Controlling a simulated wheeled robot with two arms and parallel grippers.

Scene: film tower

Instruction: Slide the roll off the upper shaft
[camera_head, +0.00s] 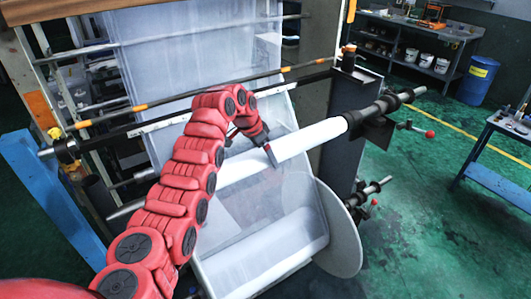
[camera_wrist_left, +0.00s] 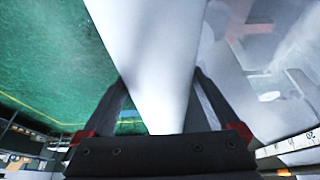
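The white roll (camera_head: 315,137) sits on the upper shaft (camera_head: 391,101), which runs slantwise from lower left to upper right. My left gripper (camera_head: 270,155) reaches down to the roll near its middle in the head view. In the left wrist view, the roll (camera_wrist_left: 155,50) passes between the two widely spaced fingers of my left gripper (camera_wrist_left: 158,80). The fingertips lie at the roll's edges, and I cannot tell whether they press on it. My right gripper is not in view.
Below is a lower white roll (camera_head: 275,262) with a large round disc (camera_head: 341,230) at its end. A lower shaft (camera_head: 372,190) sticks out to the right. A blue post (camera_head: 50,195) stands left. The green floor at right is clear up to a blue side table (camera_head: 496,184).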

